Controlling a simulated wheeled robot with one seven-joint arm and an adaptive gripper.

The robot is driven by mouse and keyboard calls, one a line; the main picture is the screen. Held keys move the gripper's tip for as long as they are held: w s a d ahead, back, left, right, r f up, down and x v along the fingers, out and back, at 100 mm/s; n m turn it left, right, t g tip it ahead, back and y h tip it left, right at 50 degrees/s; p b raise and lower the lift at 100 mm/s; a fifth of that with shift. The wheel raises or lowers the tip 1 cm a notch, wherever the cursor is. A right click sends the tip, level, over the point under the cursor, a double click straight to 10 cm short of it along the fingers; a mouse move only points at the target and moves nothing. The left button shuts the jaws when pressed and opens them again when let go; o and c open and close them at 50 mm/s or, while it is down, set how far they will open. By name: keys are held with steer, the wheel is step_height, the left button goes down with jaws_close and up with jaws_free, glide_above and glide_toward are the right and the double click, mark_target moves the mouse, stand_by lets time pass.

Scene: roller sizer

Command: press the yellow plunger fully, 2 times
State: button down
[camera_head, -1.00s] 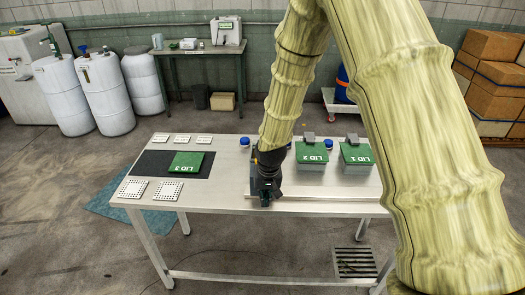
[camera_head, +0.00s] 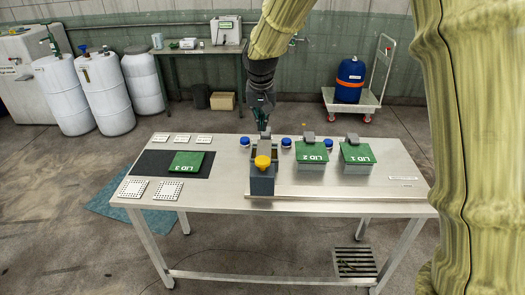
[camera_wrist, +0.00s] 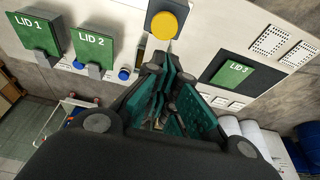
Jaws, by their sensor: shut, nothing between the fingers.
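The yellow plunger (camera_head: 263,162) is a round knob on top of a dark grey box (camera_head: 262,186) at the middle of the table's front half. It stands up clear of the box and nothing covers it. My gripper (camera_head: 262,124) is shut and empty, pointing down behind the plunger toward the table's back edge, apart from it. In the wrist view the plunger (camera_wrist: 164,25) shows just beyond the shut fingertips (camera_wrist: 168,62), with a visible gap.
Green LID 2 (camera_head: 312,153) and LID 1 (camera_head: 358,153) sit on grey boxes to the right. LID 3 (camera_head: 187,161) lies on a black mat (camera_head: 148,163) at left. Blue knobs (camera_head: 286,142) stand near the back edge.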

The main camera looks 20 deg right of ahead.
steer(key=shift+f, duration=0.15)
steer(key=p, duration=0.4)
glide_above(263, 158)
step_height(263, 158, down, 11)
steer(key=shift+a, duration=0.1)
steer(key=shift+f+p, duration=0.65)
steer(key=shift+f, duration=0.5)
steer(key=shift+f+b, duration=1)
steer(key=shift+f, duration=0.6)
steer(key=shift+s+r, duration=0.1)
